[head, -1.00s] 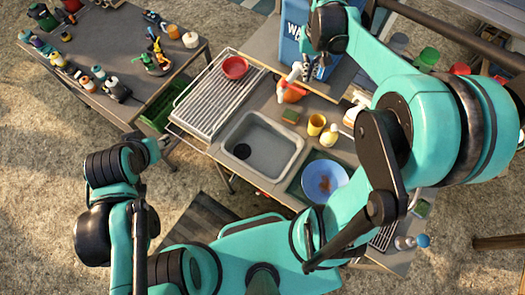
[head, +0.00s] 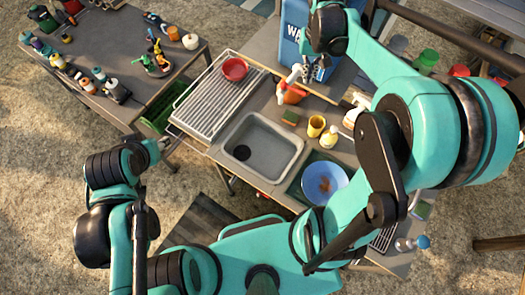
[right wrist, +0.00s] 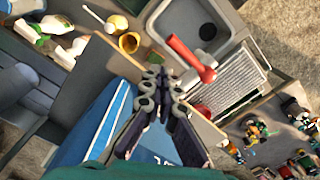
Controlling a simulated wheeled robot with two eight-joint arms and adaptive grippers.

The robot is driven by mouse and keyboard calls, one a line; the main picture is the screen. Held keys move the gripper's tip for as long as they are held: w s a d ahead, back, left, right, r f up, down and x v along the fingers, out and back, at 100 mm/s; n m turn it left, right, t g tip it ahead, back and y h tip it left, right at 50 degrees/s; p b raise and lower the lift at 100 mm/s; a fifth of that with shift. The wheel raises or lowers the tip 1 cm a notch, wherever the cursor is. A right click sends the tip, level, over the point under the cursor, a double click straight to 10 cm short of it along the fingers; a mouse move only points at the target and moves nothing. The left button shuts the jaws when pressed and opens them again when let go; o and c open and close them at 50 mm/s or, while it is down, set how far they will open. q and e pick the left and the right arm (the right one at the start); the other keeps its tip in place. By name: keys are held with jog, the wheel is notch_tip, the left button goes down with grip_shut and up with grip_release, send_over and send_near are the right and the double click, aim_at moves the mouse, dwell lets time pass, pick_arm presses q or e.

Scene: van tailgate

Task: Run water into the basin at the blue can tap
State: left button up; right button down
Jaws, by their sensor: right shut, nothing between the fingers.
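The blue can (head: 295,35) stands at the back of the counter, with white lettering. It also shows in the wrist view (right wrist: 97,125). At its front is a tap with a red lever (head: 282,86), which looms large in the wrist view (right wrist: 188,57). White and orange parts beside it are too small to tell apart. The grey basin (head: 289,165) has a dark drain, and I see no water in it. My right gripper (head: 316,73) is shut and empty beside the can, apart from the lever (right wrist: 164,84). My left gripper (head: 162,143) hangs left of the basin, its jaws unclear.
A ribbed drying rack (head: 205,95) holds a red bowl (head: 235,69). A side table (head: 120,50) carries several small items.

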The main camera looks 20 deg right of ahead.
jog(key=shift+f, duration=0.1)
notch_tip(320, 180, down, 4)
jog(key=b, duration=0.3)
dwell(0.6)
jog(key=s+a+r+p, duration=0.3)
jog(key=a+r, duration=0.1)
jog(key=a, duration=0.1)
jog(key=shift+s+a+r+p, duration=0.25)
jog(key=shift+r+p, duration=0.05)
dwell(1.7)
